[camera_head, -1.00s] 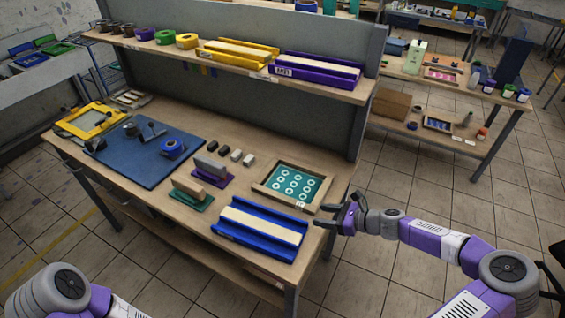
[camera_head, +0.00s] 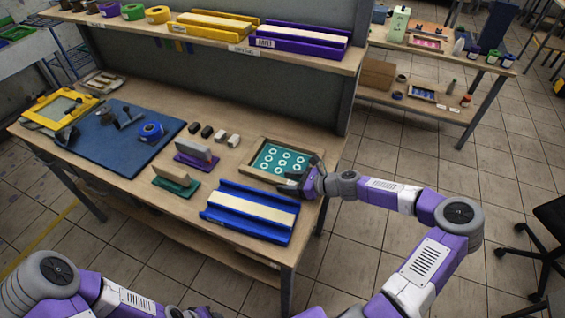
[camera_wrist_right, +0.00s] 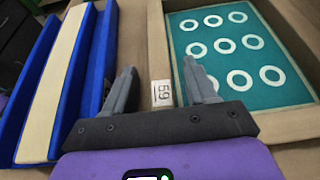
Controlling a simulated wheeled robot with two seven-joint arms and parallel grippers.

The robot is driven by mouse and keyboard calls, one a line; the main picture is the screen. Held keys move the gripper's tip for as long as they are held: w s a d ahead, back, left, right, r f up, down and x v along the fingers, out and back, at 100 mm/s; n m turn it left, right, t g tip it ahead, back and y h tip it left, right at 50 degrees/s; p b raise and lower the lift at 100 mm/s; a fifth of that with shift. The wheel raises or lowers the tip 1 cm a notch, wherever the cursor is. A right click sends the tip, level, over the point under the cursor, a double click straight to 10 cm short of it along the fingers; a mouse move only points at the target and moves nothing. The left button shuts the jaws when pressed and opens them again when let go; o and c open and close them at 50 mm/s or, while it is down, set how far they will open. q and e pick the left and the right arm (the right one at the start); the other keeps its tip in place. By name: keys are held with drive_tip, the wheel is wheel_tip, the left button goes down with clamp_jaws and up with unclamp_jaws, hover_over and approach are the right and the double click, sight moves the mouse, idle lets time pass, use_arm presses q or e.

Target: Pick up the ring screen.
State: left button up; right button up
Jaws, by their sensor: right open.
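The ring screen (camera_head: 257,168) is a wooden frame around a teal sheet with rows of white rings. It lies flat on the workbench at its right end. In the right wrist view the ring screen (camera_wrist_right: 268,119) fills the upper right, with a small paper label on its near frame edge. My right gripper (camera_head: 293,184) is at the screen's near right corner. In the right wrist view my right gripper (camera_wrist_right: 162,85) is open, with its two fingers on either side of the label and frame edge. I cannot tell whether they touch it. My left gripper is not visible.
A blue tray with a cream strip (camera_head: 246,226) lies close in front of the screen. Small dark and pale blocks (camera_head: 220,137) sit left of it. A blue mat (camera_head: 85,150) covers the bench's left part. A shelf (camera_head: 237,48) overhangs the back.

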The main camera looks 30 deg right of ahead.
clamp_jaws()
drive_tip(key=shift+r, duration=0.1)
